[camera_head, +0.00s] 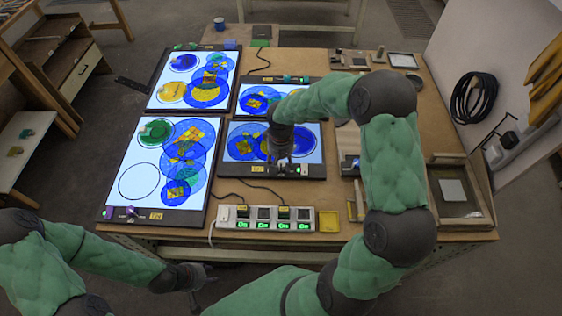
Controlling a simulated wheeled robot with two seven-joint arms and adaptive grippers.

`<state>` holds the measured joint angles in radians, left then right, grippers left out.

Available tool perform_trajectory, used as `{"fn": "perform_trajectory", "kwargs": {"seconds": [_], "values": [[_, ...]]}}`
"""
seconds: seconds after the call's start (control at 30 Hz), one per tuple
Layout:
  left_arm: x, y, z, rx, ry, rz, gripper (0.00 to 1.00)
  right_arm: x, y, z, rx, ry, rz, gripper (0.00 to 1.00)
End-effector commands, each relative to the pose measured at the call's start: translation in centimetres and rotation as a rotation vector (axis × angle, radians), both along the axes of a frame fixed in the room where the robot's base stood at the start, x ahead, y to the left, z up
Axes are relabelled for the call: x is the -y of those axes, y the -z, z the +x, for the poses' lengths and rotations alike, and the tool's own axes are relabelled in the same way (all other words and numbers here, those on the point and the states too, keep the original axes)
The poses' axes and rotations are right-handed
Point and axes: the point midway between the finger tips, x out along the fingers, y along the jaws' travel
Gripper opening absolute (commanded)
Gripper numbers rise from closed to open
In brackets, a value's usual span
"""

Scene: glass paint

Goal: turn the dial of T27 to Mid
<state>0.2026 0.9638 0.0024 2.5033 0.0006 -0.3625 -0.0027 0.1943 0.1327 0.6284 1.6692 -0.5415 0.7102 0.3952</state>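A lit light panel (310,144) with blue and yellow glass discs lies near the middle of the table. A small yellow label (257,170) sits on its front edge; it seems to read T27, but is too small to be sure. My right gripper (281,168) points down at this front edge, right of the label. The dial is not clearly visible there; the gripper covers that part of the edge. Whether its fingers touch anything, or are open or shut, I cannot tell. My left gripper (204,278) is low in front of the table, away from the panels, its fingers unclear.
A panel labelled T24 (138,184) lies to the left, with two more panels behind (190,64) (232,103). A power strip (266,224) with several green displays stands at the front edge. A wooden tray (478,207) is at right. My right arm crosses above the table's right side.

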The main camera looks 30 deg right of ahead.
Motion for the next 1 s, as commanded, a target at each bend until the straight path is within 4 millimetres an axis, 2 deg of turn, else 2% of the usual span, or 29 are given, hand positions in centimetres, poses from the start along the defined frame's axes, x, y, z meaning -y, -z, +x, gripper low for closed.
{"fn": "perform_trajectory", "kwargs": {"seconds": [0.23,0.37,0.8,1.0], "values": [[0.0,0.0,0.0,0.0,0.0,0.0,0.4,0.0,-0.1,-0.1,-0.003,0.0,0.001,0.52],[0.0,0.0,0.0,0.0,0.0,0.0,0.4,0.0,-1.1,-0.1,-0.002,0.0,-0.001,0.52],[0.0,0.0,0.0,0.0,0.0,0.0,0.4,0.0,-9.2,0.0,0.001,-0.001,0.0,0.52],[0.0,0.0,0.0,0.0,0.0,0.0,0.4,0.0,-11.4,0.0,-0.001,0.0,0.0,0.52]]}}
